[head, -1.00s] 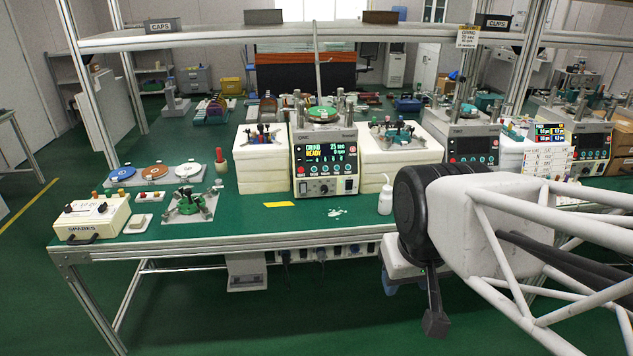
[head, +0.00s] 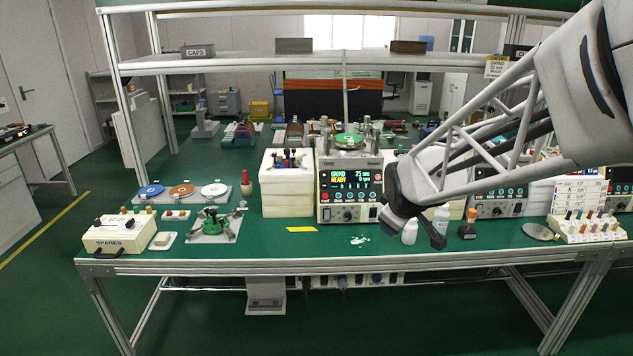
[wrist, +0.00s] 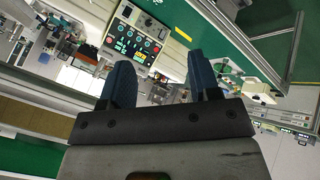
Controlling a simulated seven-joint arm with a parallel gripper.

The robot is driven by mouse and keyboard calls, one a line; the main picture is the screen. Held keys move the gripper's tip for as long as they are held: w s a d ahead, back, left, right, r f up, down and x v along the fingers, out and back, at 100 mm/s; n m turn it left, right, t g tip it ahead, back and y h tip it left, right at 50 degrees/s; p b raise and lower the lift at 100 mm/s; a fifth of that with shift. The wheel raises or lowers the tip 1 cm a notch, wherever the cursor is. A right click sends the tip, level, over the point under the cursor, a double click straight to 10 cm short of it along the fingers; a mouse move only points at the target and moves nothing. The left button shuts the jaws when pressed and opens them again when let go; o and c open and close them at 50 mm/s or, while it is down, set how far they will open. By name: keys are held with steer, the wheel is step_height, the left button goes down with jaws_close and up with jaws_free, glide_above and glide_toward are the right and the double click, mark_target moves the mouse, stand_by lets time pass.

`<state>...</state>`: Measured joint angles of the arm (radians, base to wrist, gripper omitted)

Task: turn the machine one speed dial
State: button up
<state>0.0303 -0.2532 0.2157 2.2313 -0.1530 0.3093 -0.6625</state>
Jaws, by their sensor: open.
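Machine one (head: 325,165) stands at the middle of the bench, with a lit screen (head: 352,183) reading GRIND, READY, 25 sec and 0 rpm. Its speed dial (head: 348,215) is a dark round knob low on the front panel. My gripper (head: 439,236) is to the right of the dial, apart from it and above the bench front. In the wrist view my gripper (wrist: 160,72) is open and empty, with two blue fingers. The machine's panel shows beyond the fingertips there, turned over. The dial's pointer is too small to read.
A white block stack (head: 287,190) flanks the machine on the left. A yellow strip (head: 301,229) and a pale spill (head: 360,240) lie before it. A shelf (head: 250,62) crosses above.

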steer(key=w+f+n+t, duration=0.1)
steer(key=w+f+n, duration=0.2)
steer(key=w, duration=0.4)
steer(key=w+f+n+t, duration=0.1)
steer(key=w+f+n, duration=0.1)
steer(key=w, duration=0.6)
steer(key=w+f+n+t+y, duration=0.35)
steer(key=w+f+n, duration=0.55)
steer(key=w+f, duration=0.65)
steer(key=n+t+y, duration=0.1)
steer(key=n+t, duration=0.1)
steer(key=n, duration=0.2)
glide_toward(349, 217)
steer(key=shift+w+f, duration=0.15)
steer(key=shift+w, duration=0.25)
steer(key=shift+w, duration=0.2)
steer(key=shift+x, duration=3.75)
steer(key=shift+a, duration=0.1)
